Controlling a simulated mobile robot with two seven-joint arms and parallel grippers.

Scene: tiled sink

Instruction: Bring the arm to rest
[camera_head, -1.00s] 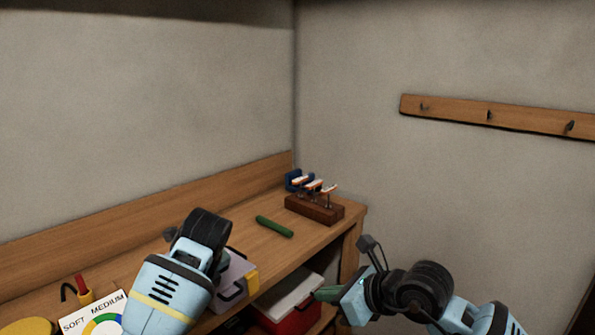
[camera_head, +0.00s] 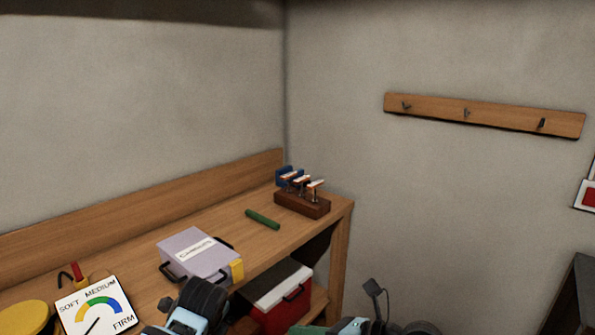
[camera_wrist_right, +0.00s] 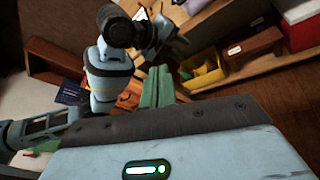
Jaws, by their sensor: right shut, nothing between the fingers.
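My right gripper (camera_head: 308,330) shows only as a strip of green finger at the bottom edge of the head view, in front of the shelf unit. In the right wrist view its green fingers (camera_wrist_right: 157,86) are together with nothing between them. My left arm is low in the head view, in front of the workbench (camera_head: 143,240), and its gripper is out of that frame. In the right wrist view, my other arm reaches up, and its gripper end (camera_wrist_right: 176,46) is small and dark, so its fingers cannot be made out.
On the bench are a labelled grey case (camera_head: 195,252), a green rod (camera_head: 262,219), a wooden block with small tools (camera_head: 302,203), a dial card (camera_head: 97,308) and a yellow round thing (camera_head: 22,317). A red box with a white lid (camera_head: 280,290) is below. A hook rail (camera_head: 485,115) is on the wall.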

